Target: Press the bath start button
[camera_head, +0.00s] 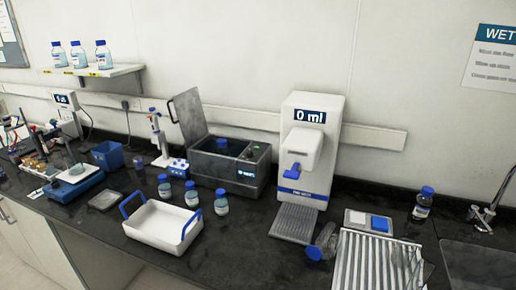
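The water bath (225,180) is a dark grey box on the black bench, left of the white dispenser. Its lid (188,117) stands open, tilted up at the left. A blue-capped bottle (222,145) shows in the bath's opening. A small green spot (256,146), perhaps the start button, is on the right part of the bath's top, beside a dark round control. A small lit display (246,173) is on the front; its text is too small to read surely. Neither of my grippers is in view.
A white tray (160,222) with blue handles and several blue-capped bottles (192,195) stand in front of the bath. The white dispenser (312,150), reading 0 ml, stands close on its right. A draining rack (372,262) and a tap (483,213) are at the right.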

